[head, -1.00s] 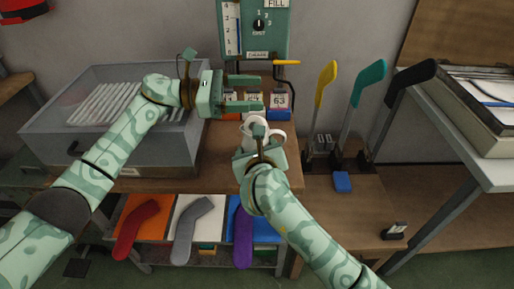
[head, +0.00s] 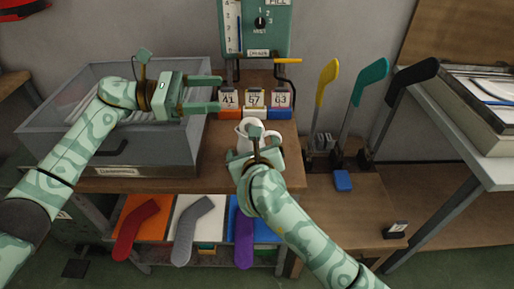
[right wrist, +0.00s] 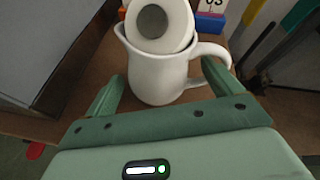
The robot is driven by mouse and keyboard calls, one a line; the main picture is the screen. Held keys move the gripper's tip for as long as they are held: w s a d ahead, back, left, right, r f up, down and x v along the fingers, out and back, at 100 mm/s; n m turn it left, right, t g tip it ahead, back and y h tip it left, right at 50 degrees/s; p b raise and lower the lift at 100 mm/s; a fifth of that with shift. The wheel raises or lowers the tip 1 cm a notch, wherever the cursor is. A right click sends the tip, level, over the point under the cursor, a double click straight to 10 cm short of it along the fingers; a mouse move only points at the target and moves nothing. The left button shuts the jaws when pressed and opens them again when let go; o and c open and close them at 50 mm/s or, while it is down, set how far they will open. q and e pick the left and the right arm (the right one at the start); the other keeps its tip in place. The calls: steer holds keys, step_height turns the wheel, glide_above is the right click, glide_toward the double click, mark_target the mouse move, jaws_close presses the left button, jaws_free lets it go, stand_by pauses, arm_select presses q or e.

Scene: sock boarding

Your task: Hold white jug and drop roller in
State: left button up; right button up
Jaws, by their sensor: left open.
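The white jug (head: 241,133) stands upright near the front of the bench, partly hidden by my right wrist in the head view. The right wrist view shows the jug (right wrist: 160,82) with its handle to the right. A white roller with a grey round end (right wrist: 158,22) sits tilted in the jug's mouth and sticks out of the top.
Number cards (head: 254,98) on coloured blocks stand behind the jug, below a green dial panel (head: 262,28). A grey bin (head: 60,125) is at left. Yellow, teal and black sock boards (head: 369,80) stand at right.

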steer(key=shift+d, duration=0.15)
steer(key=shift+s+r, duration=0.2)
steer(key=shift+s, duration=0.15)
steer(key=v, duration=1.1)
